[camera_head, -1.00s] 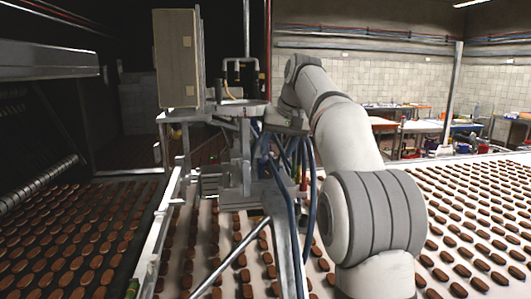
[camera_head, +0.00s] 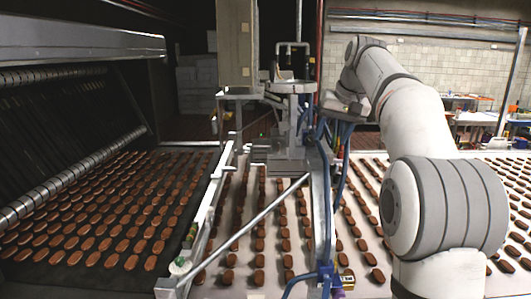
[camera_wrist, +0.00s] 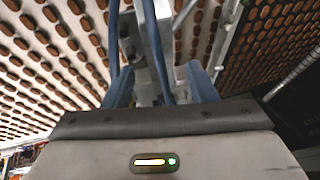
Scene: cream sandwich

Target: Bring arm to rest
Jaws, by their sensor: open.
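My arm (camera_head: 412,112) rises at the right in the head view, bends at its upper joint and comes down beside a metal frame. My gripper (camera_wrist: 160,82) shows in the wrist view as two blue-grey fingers spread apart. A metal bar of the frame and blue hoses show beyond and between the fingers. I see nothing held; whether the fingers touch the frame, I cannot tell. In the head view the fingers are hidden or too small to make out.
The metal frame (camera_head: 290,130) with blue hoses (camera_head: 325,200) stands close to my wrist. A dark conveyor (camera_head: 60,250) at left and a pale belt (camera_head: 215,285) carry rows of brown biscuits. A grey box (camera_head: 237,45) stands above. Tables (camera_head: 475,118) stand at the back right.

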